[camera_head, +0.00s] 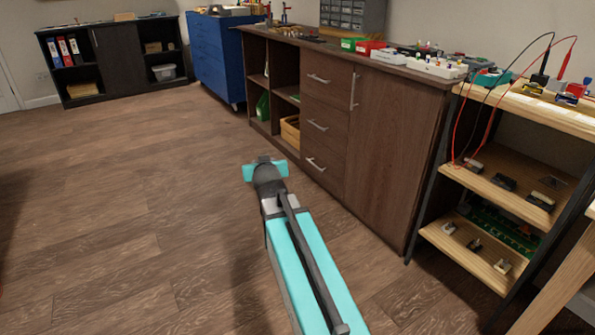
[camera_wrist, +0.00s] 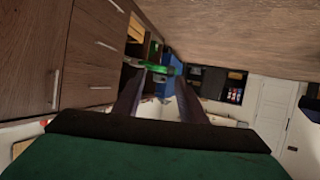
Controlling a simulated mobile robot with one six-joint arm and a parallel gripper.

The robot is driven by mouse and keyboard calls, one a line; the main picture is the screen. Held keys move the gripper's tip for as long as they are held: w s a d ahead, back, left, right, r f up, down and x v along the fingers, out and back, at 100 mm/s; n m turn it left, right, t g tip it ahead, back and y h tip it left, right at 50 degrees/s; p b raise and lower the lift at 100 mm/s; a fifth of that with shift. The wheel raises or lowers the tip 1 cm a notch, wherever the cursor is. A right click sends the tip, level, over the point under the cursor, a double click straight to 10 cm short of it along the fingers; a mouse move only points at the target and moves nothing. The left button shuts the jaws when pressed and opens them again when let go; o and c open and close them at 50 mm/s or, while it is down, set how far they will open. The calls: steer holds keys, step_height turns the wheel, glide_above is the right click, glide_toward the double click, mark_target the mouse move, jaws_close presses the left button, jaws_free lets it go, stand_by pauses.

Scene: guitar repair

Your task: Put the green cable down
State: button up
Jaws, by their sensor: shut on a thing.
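The green cable (camera_wrist: 157,68) shows in the wrist view as a small bright green strip between the tips of my gripper (camera_wrist: 160,73). My gripper is shut on it and holds it in the air, clear of any surface that I can make out. In the head view my arm reaches forward over the open floor, left of the dark wooden cabinet (camera_head: 388,140). The gripper's fingers and the cable are hidden there behind the arm's end.
A wooden shelf rack (camera_head: 500,192) with small parts and red and black leads stands at right. A blue drawer chest (camera_head: 217,55) and a low dark cabinet (camera_head: 112,58) stand at the back. The wooden floor (camera_head: 110,210) at left is clear.

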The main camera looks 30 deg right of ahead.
steer(key=a+r+n+y, duration=0.2)
steer(key=a+r, duration=0.1)
steer(key=a, duration=0.5)
steer(key=a+r+n+y, duration=0.2)
steer(key=a+r, duration=0.2)
steer(key=a, duration=0.5)
steer(key=shift+a+r+t+y, duration=0.2)
steer(key=shift+t+y, duration=0.1)
steer(key=shift+t, duration=0.1)
steer(key=shift+a, duration=0.1)
